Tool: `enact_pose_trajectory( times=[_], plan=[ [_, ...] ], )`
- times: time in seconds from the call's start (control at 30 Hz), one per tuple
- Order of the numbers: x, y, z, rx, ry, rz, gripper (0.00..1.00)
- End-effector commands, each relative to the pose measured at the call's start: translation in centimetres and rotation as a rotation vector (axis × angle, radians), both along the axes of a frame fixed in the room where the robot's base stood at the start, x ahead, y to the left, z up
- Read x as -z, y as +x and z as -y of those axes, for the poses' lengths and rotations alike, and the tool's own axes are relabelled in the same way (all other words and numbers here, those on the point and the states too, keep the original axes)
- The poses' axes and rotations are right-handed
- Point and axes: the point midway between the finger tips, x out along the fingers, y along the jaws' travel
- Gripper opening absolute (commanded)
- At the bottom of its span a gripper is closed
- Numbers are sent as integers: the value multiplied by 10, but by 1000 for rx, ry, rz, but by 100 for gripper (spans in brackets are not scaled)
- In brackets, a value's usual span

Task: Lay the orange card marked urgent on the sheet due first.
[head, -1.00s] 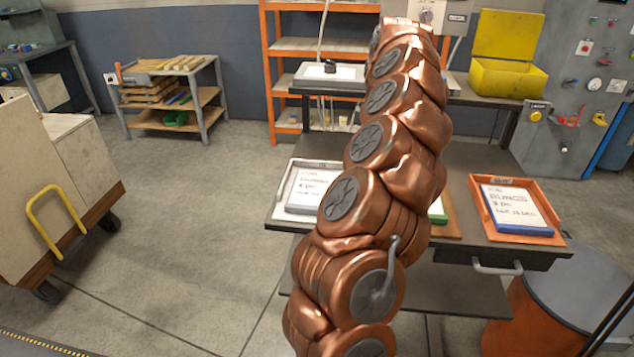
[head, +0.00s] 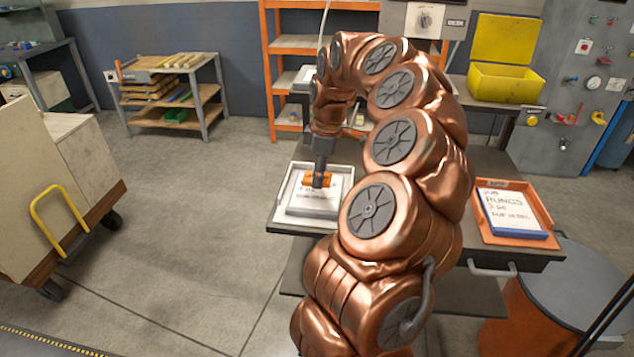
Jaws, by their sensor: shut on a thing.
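My gripper (head: 319,184) is shut on the orange card (head: 310,178) over the left sheet (head: 310,201), which lies in a white tray (head: 345,174). I cannot tell whether the card touches the sheet. The card hides part of that sheet's writing, and the rest is too small to read surely. The right sheet (head: 506,210) has a blue edge and lies in an orange tray (head: 541,201). It seems to read "RUNGS" with a due line in December. My arm hides the middle of the table.
The dark table (head: 486,158) holds the trays. A yellow open box (head: 505,83) stands at the back right. An orange shelf (head: 299,45) is behind. A grey-topped orange drum (head: 590,280) stands at the front right. A cart (head: 70,165) is at left, with open floor between.

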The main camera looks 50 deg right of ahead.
Motion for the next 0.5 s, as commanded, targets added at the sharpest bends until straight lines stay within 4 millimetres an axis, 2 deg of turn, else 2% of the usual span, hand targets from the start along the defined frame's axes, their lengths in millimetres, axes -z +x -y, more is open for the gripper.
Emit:
enact_pose_trajectory(
  times=[0.17,0.5],
  plan=[
    [0,3,-8,-1,1,0,28],
    [34,2,-7,1,1,-2,28]
  ],
)
